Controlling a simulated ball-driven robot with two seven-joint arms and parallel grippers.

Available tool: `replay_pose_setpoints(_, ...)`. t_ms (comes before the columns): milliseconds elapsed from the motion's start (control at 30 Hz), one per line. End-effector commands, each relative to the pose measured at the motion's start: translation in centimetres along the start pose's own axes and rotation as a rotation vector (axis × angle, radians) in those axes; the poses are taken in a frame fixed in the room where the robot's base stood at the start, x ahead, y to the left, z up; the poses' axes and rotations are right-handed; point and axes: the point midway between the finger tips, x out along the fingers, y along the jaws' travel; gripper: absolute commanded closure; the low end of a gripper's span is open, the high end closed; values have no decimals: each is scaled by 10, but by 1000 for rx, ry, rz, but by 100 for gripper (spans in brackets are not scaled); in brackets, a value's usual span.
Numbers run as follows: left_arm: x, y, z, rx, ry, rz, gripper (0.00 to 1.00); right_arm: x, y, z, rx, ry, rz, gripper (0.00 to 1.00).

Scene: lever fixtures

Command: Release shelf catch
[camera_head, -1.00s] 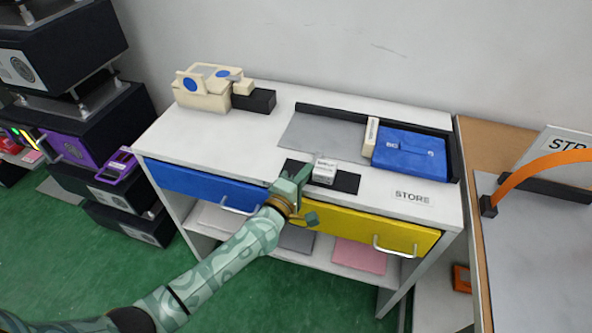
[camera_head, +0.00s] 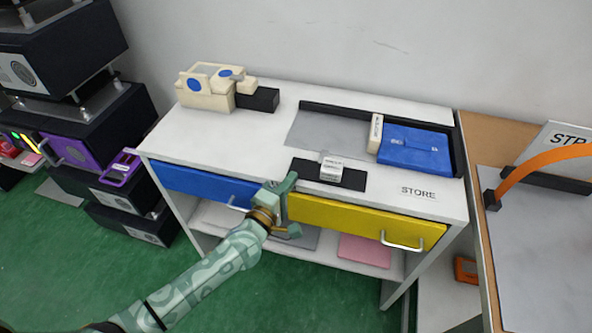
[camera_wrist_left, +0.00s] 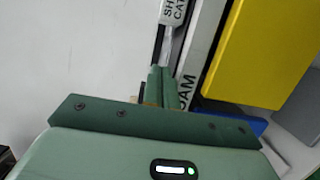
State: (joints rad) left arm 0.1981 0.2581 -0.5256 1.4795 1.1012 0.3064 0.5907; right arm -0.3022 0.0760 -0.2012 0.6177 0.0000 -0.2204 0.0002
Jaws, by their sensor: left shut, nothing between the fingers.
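The shelf catch (camera_head: 333,164) is a small pale block with a printed label on a black plate (camera_head: 353,180) at the front edge of the white bench top (camera_head: 235,140). My left gripper (camera_head: 287,185) is in front of the bench edge, left of and below the catch, apart from it in the head view. Its fingers are shut and empty. In the left wrist view the shut fingers (camera_wrist_left: 163,75) point toward the catch (camera_wrist_left: 173,14), whose label is cut off by the frame edge. A pale narrow part lies between label and fingertips; contact is unclear. My right gripper is out of view.
Below the bench top are a blue drawer (camera_head: 203,184) and a yellow drawer (camera_head: 365,221) with protruding handles. A blue case (camera_head: 414,150) and a cream device (camera_head: 210,88) stand on top. An orange arch (camera_head: 545,167) is at right.

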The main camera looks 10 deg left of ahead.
Motion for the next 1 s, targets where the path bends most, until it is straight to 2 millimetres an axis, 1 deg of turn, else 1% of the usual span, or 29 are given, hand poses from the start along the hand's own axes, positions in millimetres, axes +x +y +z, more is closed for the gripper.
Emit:
replay_pose_setpoints(33,-10,2,0,1,-1,-2,100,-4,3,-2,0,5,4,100)
replay_pose_setpoints(200,-37,1,-1,0,0,-1,100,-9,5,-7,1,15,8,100)
replay_pose_setpoints(333,-48,1,-1,0,0,-1,100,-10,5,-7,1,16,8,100)
replay_pose_setpoints(500,-53,0,0,0,0,0,100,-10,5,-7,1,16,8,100)
replay_pose_setpoints(1000,-53,0,0,16,-1,-1,100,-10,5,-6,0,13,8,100)
